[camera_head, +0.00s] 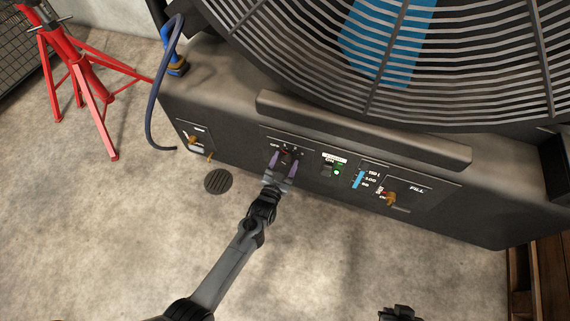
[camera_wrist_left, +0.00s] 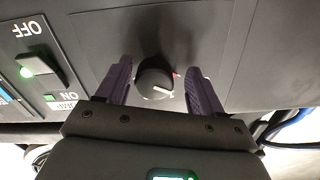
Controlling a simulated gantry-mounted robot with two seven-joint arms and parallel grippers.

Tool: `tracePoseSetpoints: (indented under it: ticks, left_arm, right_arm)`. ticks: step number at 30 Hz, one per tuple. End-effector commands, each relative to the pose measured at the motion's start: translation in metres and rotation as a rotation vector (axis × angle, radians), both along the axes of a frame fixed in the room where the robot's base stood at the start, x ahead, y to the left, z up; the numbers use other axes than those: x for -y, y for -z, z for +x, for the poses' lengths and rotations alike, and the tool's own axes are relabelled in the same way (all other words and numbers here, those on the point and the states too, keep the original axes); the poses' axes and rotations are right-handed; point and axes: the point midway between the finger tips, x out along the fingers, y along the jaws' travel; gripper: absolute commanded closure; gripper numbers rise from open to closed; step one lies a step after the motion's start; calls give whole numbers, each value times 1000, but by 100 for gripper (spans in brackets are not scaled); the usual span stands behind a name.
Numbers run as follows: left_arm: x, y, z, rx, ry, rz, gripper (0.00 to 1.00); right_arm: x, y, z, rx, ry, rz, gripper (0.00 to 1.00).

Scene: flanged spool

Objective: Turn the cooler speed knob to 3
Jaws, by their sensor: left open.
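The cooler (camera_head: 230,105) is a large dark unit with a control panel along its front. Its speed knob (camera_wrist_left: 155,82) is round and black with a white pointer line, and a small red mark shows beside it. In the head view the knob area is mostly covered by my left gripper (camera_head: 284,165). My left gripper is open, with its purple fingers on either side of the knob in the left wrist view (camera_wrist_left: 160,82). I cannot tell whether the fingers touch it. The label OFF shows at the dial's left; the number the pointer marks is unreadable.
A power switch (camera_head: 333,169) with a lit green lamp sits right of the knob, then a blue level gauge (camera_head: 358,180) and a brass fill valve (camera_head: 390,199). A red stand (camera_head: 85,85) and blue hose (camera_head: 160,100) are at left. A floor drain (camera_head: 218,181) lies below the panel.

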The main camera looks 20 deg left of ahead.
Motion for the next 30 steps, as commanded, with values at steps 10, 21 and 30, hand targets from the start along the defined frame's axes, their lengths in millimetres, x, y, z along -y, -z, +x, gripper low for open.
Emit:
tracePoseSetpoints:
  ticks: [10, 21, 30]
  left_arm:
    - [1, 0, 6, -1, 1, -1, 33]
    - [0, 0, 5, -1, 1, 0, 81]
    - [0, 0, 5, -3, 1, 4, 89]
  right_arm:
    - [0, 3, 0, 0, 4, 2, 100]
    - [-1, 3, 0, 0, 7, 8, 100]
    - [-1, 2, 0, 0, 7, 8, 100]
